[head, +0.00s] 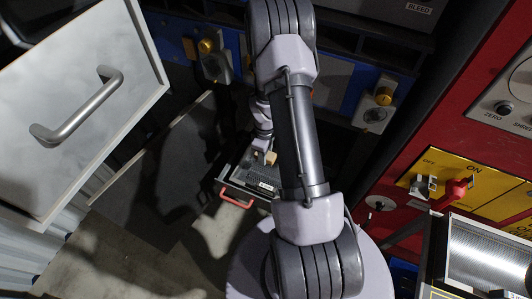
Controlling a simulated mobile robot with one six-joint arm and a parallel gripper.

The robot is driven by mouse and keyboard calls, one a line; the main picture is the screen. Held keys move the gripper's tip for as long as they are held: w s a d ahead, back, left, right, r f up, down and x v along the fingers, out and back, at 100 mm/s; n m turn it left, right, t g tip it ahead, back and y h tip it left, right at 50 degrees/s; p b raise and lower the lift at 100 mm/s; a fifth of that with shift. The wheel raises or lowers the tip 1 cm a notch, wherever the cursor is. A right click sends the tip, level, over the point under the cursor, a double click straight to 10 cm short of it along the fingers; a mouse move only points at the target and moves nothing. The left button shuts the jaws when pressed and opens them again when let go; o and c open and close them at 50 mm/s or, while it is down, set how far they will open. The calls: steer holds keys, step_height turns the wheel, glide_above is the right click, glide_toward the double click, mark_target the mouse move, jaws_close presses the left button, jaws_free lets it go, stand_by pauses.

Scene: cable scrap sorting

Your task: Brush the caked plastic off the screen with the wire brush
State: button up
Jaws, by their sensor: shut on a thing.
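The screen (262,178) is a dark, flat framed piece low in the middle of the head view, with a red handle (236,201) at its near side. Part of it is hidden behind my arm. My gripper (264,153) is small in this view, just above the screen's far part, and is shut on the wire brush. A small tan block (271,158) at the jaws looks like the brush's wooden body. Its bristles are hidden, and I cannot tell whether they touch the screen. Caked plastic is too small to make out.
A pale drawer front with a metal handle (76,107) juts in at the upper left. A red and yellow panel with a red switch (457,190) stands at the right. A shiny metal roller (488,256) is at lower right. Bare floor (100,262) shows at lower left.

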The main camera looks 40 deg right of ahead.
steer(key=shift+w+f, duration=0.1)
steer(key=shift+w, duration=0.1)
steer(key=shift+a+f, duration=0.1)
steer(key=shift+f, duration=0.1)
step_height(320, 180, down, 7)
steer(key=b, duration=0.5)
steer(key=shift+s+f+b, duration=0.15)
steer(key=shift+f+b, duration=0.05)
steer(key=shift+b, duration=0.1)
steer(key=shift+f+b, duration=0.8)
steer(key=shift+f, duration=0.2)
